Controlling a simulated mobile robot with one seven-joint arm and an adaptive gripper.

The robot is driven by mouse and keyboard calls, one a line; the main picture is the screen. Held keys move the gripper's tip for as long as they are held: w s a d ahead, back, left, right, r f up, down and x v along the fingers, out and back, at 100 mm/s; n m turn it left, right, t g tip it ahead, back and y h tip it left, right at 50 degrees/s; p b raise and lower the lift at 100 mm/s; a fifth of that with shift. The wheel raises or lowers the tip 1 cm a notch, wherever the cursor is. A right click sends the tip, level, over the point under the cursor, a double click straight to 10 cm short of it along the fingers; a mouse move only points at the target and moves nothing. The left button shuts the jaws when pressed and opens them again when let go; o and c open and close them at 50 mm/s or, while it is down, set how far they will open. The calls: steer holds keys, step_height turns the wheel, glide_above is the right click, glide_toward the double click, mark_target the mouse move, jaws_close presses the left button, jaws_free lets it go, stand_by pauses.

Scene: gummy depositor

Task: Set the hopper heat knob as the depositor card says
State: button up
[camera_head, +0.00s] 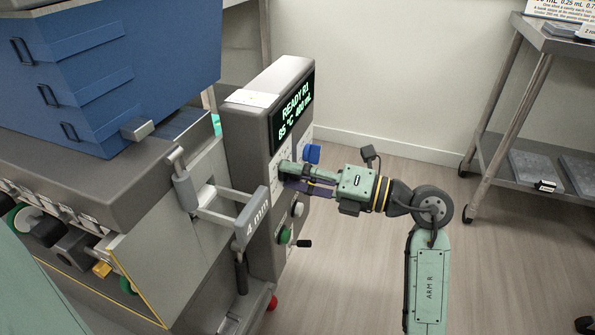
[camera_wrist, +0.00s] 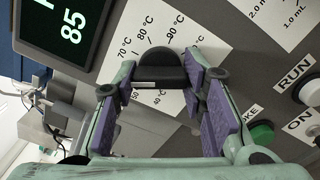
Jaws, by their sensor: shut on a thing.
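The heat knob (camera_wrist: 158,72) is black and sits on a white scale (camera_wrist: 133,38) on the panel, with marks such as 40, 70, 80 and 90 °C around it. My gripper (camera_wrist: 160,80) is shut on the knob, with its purple pads on either side. I cannot make out a pointer mark on the knob. In the head view my gripper (camera_head: 288,178) reaches the panel from the right and hides the knob.
A blue knob (camera_head: 312,153) stands just above my gripper. Below it are a pale knob (camera_head: 297,209), a green button (camera_head: 284,235) and a black-tipped lever (camera_head: 304,243). A printed card (camera_head: 560,9) is partly visible on the steel cart at upper right. The floor between is clear.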

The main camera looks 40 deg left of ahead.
steer(key=m+p, duration=0.1)
steer(key=m, duration=0.4)
steer(key=shift+r+m+p, duration=0.1)
steer(key=shift+m+p, duration=0.2)
steer(key=m+p, duration=0.2)
steer(key=m, duration=0.3)
steer(key=m+p, duration=0.2)
steer(key=m, duration=0.4)
steer(key=shift+r+p, duration=0.1)
steer(key=shift+p, duration=0.25)
steer(key=m+p, duration=0.2)
steer(key=m, duration=0.2)
steer(key=shift+m, duration=0.7)
steer(key=o, duration=1.2)
steer(key=shift+c, duration=0.2)
steer(key=shift+w+d, duration=0.1)
